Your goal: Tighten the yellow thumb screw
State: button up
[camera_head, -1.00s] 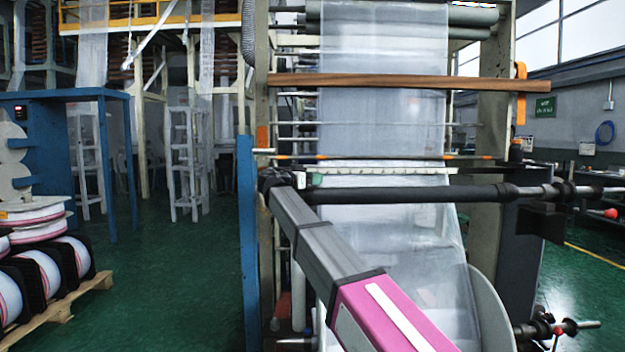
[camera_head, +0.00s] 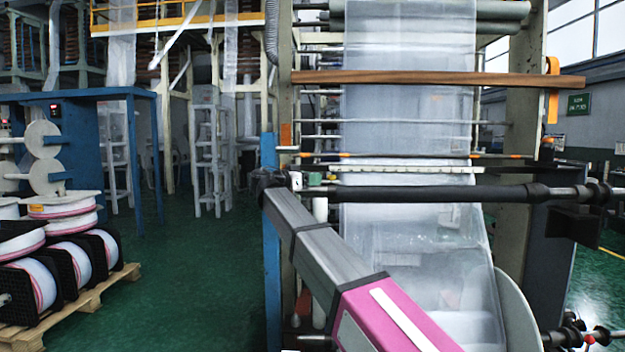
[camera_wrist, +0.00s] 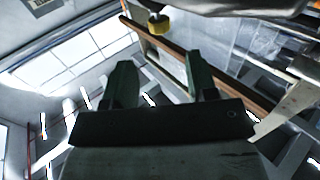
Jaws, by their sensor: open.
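In the wrist view, a small yellow knob (camera_wrist: 158,25) with a dark centre shows near the top; it looks like the yellow thumb screw. My gripper (camera_wrist: 157,64) is open, with its two dark green fingers apart and nothing between them. The knob appears beyond the fingertips, roughly in line with the gap, and I see no contact. Its distance is hard to judge. In the head view my grey and pink arm reaches up and left in front of the film machine. I cannot make out the thumb screw or the fingers there.
The film web (camera_head: 408,130) hangs down the machine behind my arm. A wooden bar (camera_head: 430,78) and a black roller shaft (camera_head: 440,193) cross it. A blue post (camera_head: 270,240) stands left of my arm. Film reels (camera_head: 65,205) sit on a pallet (camera_head: 110,292) at left; green floor between is clear.

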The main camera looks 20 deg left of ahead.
aim_at(332, 179)
jog(key=x, duration=0.9)
dwell(0.4)
jog(key=c, duration=0.9)
jog(key=shift+w+a, duration=0.1)
